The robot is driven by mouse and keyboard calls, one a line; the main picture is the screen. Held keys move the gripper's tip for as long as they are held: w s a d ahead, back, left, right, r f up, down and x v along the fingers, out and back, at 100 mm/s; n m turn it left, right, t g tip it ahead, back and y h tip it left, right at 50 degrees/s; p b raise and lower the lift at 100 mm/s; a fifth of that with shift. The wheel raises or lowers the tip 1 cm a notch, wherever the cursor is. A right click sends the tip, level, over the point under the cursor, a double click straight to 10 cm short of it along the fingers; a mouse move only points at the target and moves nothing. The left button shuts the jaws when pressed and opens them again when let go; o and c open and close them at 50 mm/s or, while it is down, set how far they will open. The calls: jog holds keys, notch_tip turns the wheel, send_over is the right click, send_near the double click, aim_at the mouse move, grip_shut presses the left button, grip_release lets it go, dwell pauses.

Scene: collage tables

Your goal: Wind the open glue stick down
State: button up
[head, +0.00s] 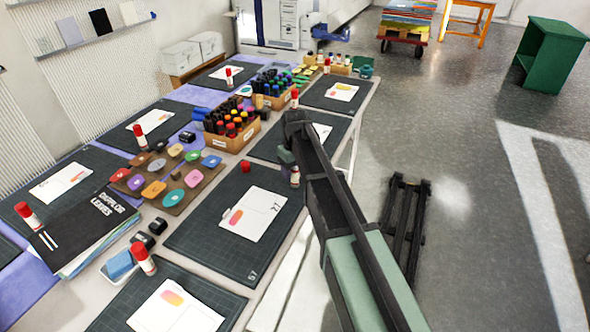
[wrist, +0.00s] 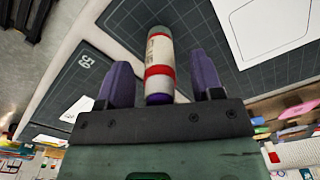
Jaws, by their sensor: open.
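A glue stick (wrist: 160,52) with a white label and a red band lies between my gripper's two purple fingers in the wrist view. Its near end is purple and no cap shows there. In the head view the glue stick (head: 295,178) stands at the right edge of the mat numbered 57. My gripper (wrist: 163,80) is open, with a gap between each finger and the tube. In the head view my gripper (head: 286,160) is small and partly hidden by my arm. A loose red cap (head: 245,166) sits on the same mat.
A white card (head: 254,213) lies on the dark cutting mat (head: 200,240). A wooden board of coloured pads (head: 168,182) and a box of bottles (head: 232,132) stand to the left.

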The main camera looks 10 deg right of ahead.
jog(key=shift+r, duration=0.1)
jog(key=c, duration=1)
jog(key=shift+o, duration=1.4)
jog(key=shift+c, duration=1)
